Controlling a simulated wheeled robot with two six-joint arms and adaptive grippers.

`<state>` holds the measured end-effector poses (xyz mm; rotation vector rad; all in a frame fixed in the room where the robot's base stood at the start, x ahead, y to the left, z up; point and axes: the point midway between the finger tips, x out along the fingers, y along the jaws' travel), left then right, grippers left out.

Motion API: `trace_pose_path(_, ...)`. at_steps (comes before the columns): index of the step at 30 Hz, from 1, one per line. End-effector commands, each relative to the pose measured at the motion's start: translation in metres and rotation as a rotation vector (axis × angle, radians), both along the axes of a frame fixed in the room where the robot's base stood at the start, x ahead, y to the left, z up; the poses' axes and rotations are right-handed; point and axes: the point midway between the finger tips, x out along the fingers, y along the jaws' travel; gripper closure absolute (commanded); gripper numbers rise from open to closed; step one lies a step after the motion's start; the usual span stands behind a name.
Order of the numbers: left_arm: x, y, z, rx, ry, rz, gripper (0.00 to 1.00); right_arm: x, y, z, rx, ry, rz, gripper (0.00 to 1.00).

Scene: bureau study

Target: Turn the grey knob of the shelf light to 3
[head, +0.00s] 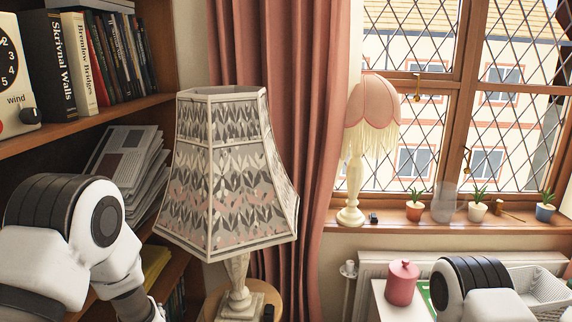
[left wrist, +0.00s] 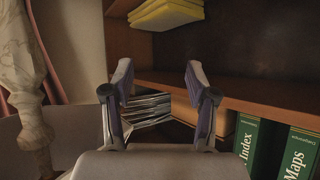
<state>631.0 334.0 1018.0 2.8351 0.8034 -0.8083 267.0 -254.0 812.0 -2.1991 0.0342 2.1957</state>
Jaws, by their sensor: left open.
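I cannot make out a shelf light with a grey knob for certain. A white panel (head: 12,75) at the left edge of the head view, on the upper shelf, has a dial with 2, 3, 4 and 5, the word "wind" and a dark knob (head: 29,116); the frame cuts it off. My left gripper (left wrist: 158,82) is open and empty in the left wrist view, facing a lower part of the bookcase. In the head view my left arm is below the upper shelf, its gripper out of sight. Only a link of my right arm shows.
Books (head: 93,65) stand on the upper shelf (head: 85,123); stacked papers (head: 128,155) lie below. A large patterned lamp (head: 225,170) stands close beside my left arm. A pink lamp (head: 374,105) and potted plants are on the windowsill. Green books (left wrist: 298,155) stand right of my left gripper.

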Motion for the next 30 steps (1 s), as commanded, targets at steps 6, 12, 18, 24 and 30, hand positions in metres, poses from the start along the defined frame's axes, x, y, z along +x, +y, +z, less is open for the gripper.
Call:
trace_pose_path(6,-0.133,-0.031,-0.156,-0.101,0.421,-0.198,0.42,0.000,0.000,-0.022,0.000,0.000,0.000,0.60)
trace_pose_path(12,-0.283,-0.063,-0.233,-0.252,0.791,-0.350,0.42,0.000,0.000,-0.036,0.000,0.000,0.000,0.60)
trace_pose_path(18,-0.362,-0.081,-0.245,-0.349,0.974,-0.420,0.42,0.000,0.000,-0.041,0.000,0.000,0.000,0.60)
trace_pose_path(24,-0.365,-0.082,-0.245,-0.355,0.983,-0.425,0.42,0.000,0.000,-0.040,0.000,0.000,0.000,0.60)
trace_pose_path(30,-0.364,-0.082,-0.245,-0.353,0.980,-0.425,0.42,0.000,0.000,-0.040,0.000,0.000,0.000,0.60)
